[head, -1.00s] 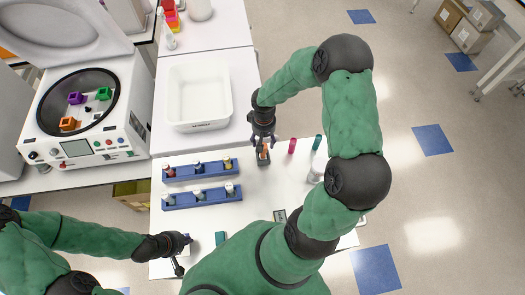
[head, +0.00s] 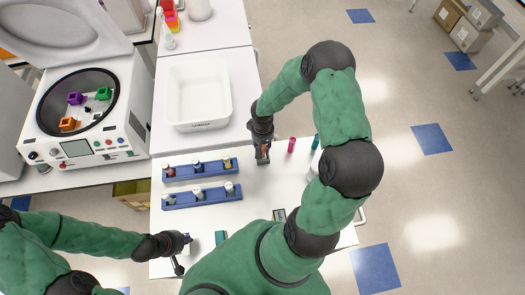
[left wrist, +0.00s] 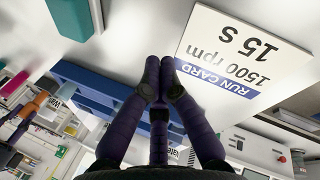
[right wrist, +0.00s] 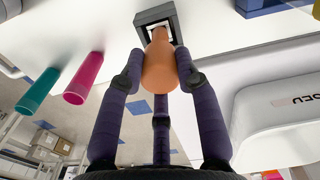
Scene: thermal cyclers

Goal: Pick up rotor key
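The rotor key, seen as an orange handle (right wrist: 161,72), stands in a dark grey square holder (right wrist: 157,18) in the right wrist view. The holder (head: 262,161) is on the white bench in the head view. My right gripper (head: 263,148) is down at the key. In the right wrist view, its fingers (right wrist: 160,60) flank the handle closely on both sides, and I see no clear grip. The key's lower part is hidden in the holder. My left gripper (head: 186,240) is shut and empty at the bench's front left, beside a run card (left wrist: 245,50).
Two blue racks (head: 203,196) with capped bottles stand left of the holder. A white bin (head: 199,92) is behind them. A pink tube (head: 292,145) and a teal tube (head: 315,141) stand to the right. The open centrifuge (head: 90,120) is at far left.

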